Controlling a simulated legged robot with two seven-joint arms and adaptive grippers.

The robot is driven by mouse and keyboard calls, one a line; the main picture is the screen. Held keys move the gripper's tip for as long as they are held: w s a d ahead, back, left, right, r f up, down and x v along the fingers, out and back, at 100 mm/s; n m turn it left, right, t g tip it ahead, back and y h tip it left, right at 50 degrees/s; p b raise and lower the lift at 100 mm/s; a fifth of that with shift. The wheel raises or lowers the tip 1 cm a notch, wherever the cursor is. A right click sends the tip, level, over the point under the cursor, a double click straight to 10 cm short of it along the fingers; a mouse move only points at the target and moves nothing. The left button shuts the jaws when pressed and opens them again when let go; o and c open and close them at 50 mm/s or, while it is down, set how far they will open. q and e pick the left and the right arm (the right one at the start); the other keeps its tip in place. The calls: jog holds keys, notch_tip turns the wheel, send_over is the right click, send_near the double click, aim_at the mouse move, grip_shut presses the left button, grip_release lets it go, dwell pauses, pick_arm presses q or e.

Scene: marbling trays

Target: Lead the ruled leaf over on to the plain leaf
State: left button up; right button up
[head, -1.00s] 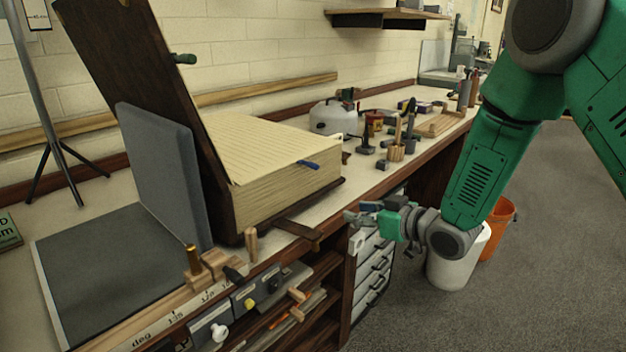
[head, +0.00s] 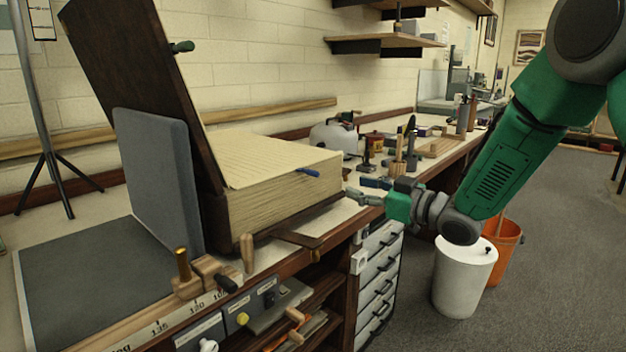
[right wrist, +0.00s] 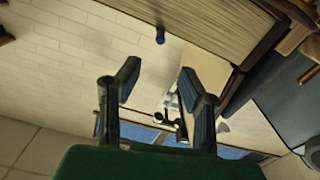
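A thick book block with a ruled, cream leaf (head: 262,158) on top lies on the bench. A blue tab (head: 307,172) sticks out at the leaf's right edge; it also shows in the right wrist view (right wrist: 160,36). The dark cover board (head: 140,85) stands tilted up at the block's left, beside an upright grey pad (head: 160,180). I cannot make out a plain leaf. My right gripper (head: 364,190) is open and empty, right of the tab and apart from it; its two spread fingers show in the right wrist view (right wrist: 160,88). My left gripper is not in view.
Wooden clamp pieces (head: 205,278) sit at the bench's front edge, and a wooden bracket (head: 297,239) juts out below the block. Tools and a white canister (head: 334,138) stand behind my right gripper. A white bin (head: 463,282) stands on the floor.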

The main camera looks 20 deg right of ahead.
aim_at(313, 174)
jog(key=shift+b+x, duration=1.2)
jog(key=shift+x, duration=5.5)
jog(key=shift+a, duration=0.1)
grip_shut()
